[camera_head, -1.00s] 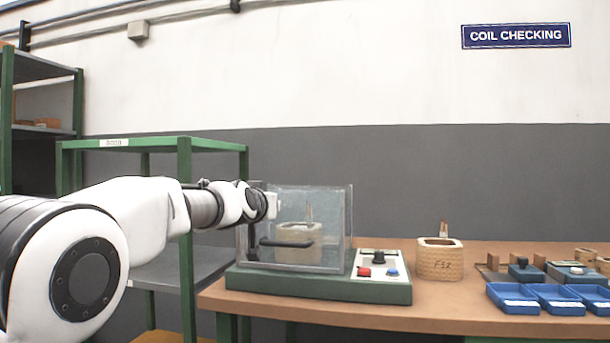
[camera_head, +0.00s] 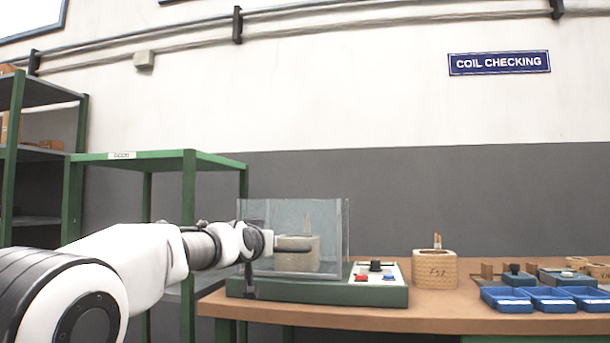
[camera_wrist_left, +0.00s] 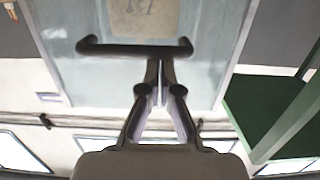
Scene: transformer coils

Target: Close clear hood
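The clear hood (camera_head: 328,222) is a transparent box on a green tester base (camera_head: 325,293) at the table's left end. A wound coil (camera_head: 297,262) shows through its panel. The hood's dark bar handle (camera_head: 293,249) is at the front and also shows in the left wrist view (camera_wrist_left: 110,49). My left gripper (camera_head: 272,243) is at the hood's front left, by the handle. In the wrist view its fingertips (camera_wrist_left: 159,64) are together, right at the bar's edge; contact is unclear. I cannot tell whether the hood is fully down. My right gripper is out of view.
The base carries a control panel (camera_head: 377,272) with a red and a blue button. Another coil (camera_head: 435,269) stands right of it, then blue trays (camera_head: 506,300). A green shelf rack (camera_head: 189,215) stands left, close to my left arm.

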